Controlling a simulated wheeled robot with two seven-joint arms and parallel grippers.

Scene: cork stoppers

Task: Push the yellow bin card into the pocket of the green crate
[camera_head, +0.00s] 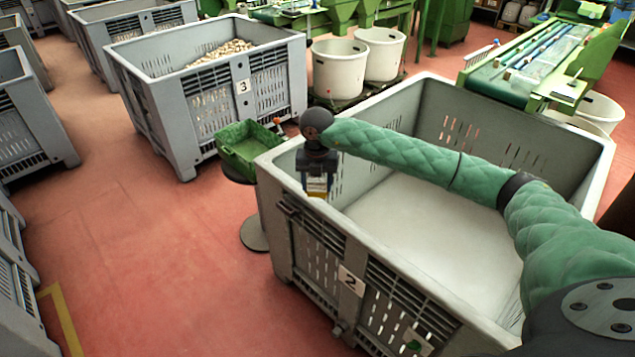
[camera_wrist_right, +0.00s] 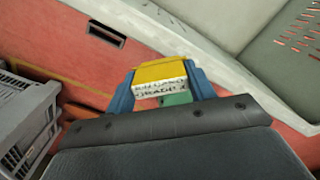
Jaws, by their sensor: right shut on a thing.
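My right gripper (camera_head: 318,187) hangs over the left wall of the large grey bin numbered 2 and is shut on the yellow bin card (camera_head: 316,194). In the right wrist view, the card (camera_wrist_right: 162,72) sits between the two blue fingers (camera_wrist_right: 160,92), with a white printed strip facing the camera. The small green crate (camera_head: 245,152) stands on a round-based stand to the left of the gripper, apart from it. Its pocket cannot be made out. My left gripper is not in view.
Grey bin 2 (camera_head: 290,155) has high walls and a pale, bare floor inside. Grey bin 3 (camera_head: 150,95) holds corks behind the green crate. White tubs (camera_head: 339,72) stand farther back. Red floor (camera_head: 130,240) lies open at the left.

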